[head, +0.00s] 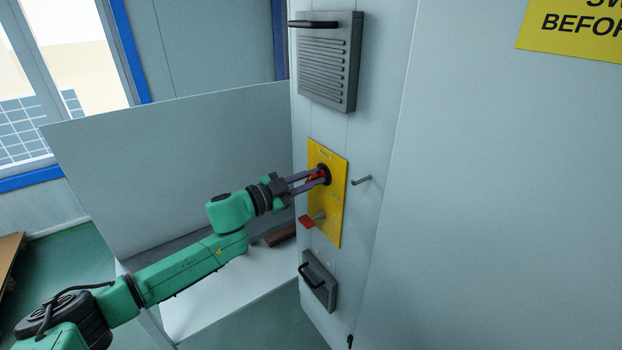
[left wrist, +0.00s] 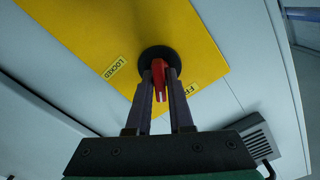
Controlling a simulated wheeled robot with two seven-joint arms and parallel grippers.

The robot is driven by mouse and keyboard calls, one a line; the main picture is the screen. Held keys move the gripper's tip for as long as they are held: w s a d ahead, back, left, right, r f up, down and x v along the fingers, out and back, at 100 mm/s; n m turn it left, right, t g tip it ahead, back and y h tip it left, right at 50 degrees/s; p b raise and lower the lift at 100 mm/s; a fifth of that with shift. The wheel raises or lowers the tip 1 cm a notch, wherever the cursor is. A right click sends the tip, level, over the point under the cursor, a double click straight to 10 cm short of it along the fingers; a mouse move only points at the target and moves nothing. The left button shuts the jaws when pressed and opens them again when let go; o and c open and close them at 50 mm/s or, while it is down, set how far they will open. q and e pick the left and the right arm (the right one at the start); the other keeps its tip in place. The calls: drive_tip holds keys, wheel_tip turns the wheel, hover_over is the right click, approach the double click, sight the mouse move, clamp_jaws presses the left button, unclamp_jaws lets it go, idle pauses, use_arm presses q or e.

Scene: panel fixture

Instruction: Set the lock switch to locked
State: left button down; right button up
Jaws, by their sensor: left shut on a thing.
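The lock switch is a red lever on a round black hub (head: 323,173) on a yellow plate (head: 328,205) fixed to the grey panel. In the left wrist view the red lever (left wrist: 160,77) sits between the two fingers of my left gripper (left wrist: 162,82), which is shut on it. A LOCKED label (left wrist: 115,67) lies left of the hub. A label on the right (left wrist: 192,88), partly hidden by a finger, shows only its first letters. The lever points down in that view, between the two labels. My left gripper (head: 318,177) also shows in the head view. My right gripper is not in view.
Lower on the plate is a second red handle (head: 308,221) on a grey stem. A small grey lever (head: 362,180) sticks out right of the plate. A louvred grey box (head: 330,62) is above and a handled box (head: 318,282) below. A pale partition (head: 170,170) stands behind my arm.

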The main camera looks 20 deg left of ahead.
use_arm(q)
drive_tip(key=m, duration=0.2)
drive_tip(key=m+b, duration=0.1)
drive_tip(key=m, duration=0.2)
drive_tip(key=shift+d+f+m, duration=0.1)
drive_tip(key=shift+f+m, duration=0.1)
drive_tip(key=shift+m, duration=0.1)
drive_tip(key=m+b, duration=0.2)
drive_tip(key=m, duration=0.3)
drive_tip(key=shift+m, duration=0.3)
drive_tip(key=c, duration=0.9)
unclamp_jaws()
drive_tip(key=shift+s, duration=0.1)
